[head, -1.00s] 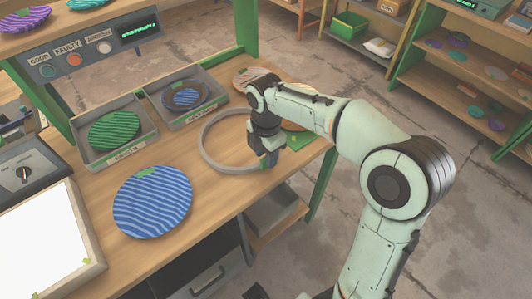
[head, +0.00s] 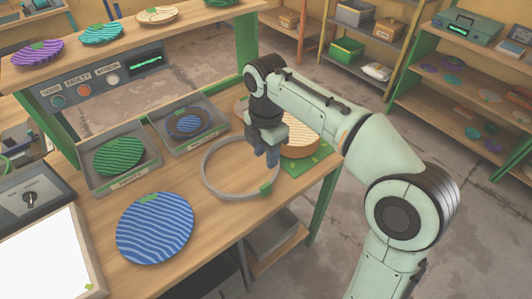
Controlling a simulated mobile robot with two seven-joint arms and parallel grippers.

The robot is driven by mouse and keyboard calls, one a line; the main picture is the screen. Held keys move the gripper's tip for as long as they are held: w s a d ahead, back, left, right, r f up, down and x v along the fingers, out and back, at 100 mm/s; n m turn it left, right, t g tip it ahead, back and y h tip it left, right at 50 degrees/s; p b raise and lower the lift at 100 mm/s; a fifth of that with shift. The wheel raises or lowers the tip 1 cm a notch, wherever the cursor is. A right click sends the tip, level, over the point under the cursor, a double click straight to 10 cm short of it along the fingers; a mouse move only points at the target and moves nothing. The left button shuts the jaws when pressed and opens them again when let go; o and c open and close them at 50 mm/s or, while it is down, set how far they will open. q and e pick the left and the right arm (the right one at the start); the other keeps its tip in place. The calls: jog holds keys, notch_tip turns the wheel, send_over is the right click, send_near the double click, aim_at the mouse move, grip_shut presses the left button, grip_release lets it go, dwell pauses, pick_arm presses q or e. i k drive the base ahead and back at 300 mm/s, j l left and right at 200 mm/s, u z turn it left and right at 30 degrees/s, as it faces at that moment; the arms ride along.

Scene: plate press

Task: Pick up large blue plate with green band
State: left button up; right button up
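The large blue plate (head: 155,232) has wavy light and dark blue stripes and a small green band at its far rim. It lies flat on the wooden bench in the head view, left of centre, with nothing on it. My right gripper (head: 267,157) points down over the right part of a grey ring, to the right of the plate and well apart from it. Its fingers show dark and small, and I cannot tell whether they are open. No object shows in it. My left gripper is not in view.
The grey ring (head: 207,183) with a green tag lies right of the plate. Behind are trays with a green plate (head: 118,156) and a smaller blue plate (head: 188,124). A white lit panel (head: 45,255) is at the left.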

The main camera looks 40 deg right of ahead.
aim_at(154, 228)
jog(key=k, duration=1)
